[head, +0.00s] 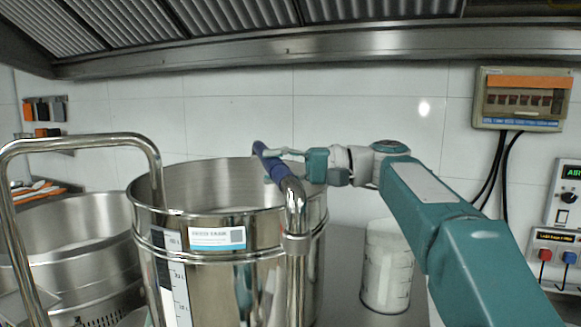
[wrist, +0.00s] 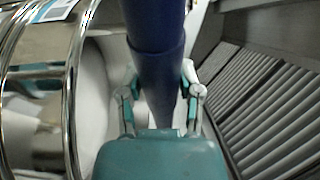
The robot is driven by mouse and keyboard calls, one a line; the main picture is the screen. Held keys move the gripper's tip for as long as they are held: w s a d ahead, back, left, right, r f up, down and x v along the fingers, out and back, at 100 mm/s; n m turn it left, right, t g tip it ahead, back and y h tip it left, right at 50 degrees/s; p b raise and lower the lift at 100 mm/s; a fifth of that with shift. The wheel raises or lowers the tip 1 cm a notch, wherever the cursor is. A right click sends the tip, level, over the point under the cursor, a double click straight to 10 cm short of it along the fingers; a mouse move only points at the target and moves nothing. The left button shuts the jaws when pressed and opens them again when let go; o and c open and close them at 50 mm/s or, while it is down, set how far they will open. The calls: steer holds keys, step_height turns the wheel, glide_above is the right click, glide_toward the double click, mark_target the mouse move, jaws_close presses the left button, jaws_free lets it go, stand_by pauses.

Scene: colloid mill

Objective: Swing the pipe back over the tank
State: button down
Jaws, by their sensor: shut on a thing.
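The pipe (head: 295,205) is a bent steel tube rising at the right front of the tank. Its upper arm ends in a blue sleeve (head: 272,166), which also shows in the wrist view (wrist: 158,60). The tank (head: 190,262) is a tall open steel vessel with a label and a level scale. The blue end of the pipe lies over the tank's right part, close to the rim. My gripper (head: 275,153) is shut on the blue sleeve; in the wrist view its fingers (wrist: 160,105) sit on both sides of the sleeve. The sleeve's far end is partly hidden by my gripper.
A curved steel handle rail (head: 80,143) rises at left. A wider steel pot (head: 75,225) stands behind it. A white canister (head: 386,265) stands right of the tank. A switch box (head: 520,100) with hanging cables is on the right wall. A vent hood (head: 300,44) runs overhead.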

steer(key=shift+f+g, duration=0.25)
steer(key=shift+g, duration=0.05)
steer(key=shift+c, duration=2)
jaws_free()
steer(key=shift+a, duration=0.1)
steer(key=shift+o, duration=0.7)
steer(key=shift+a, duration=0.2)
steer(key=shift+d+r, duration=0.1)
steer(key=d, duration=1.1)
steer(key=shift+w+d, duration=0.4)
steer(key=shift+w, duration=0.05)
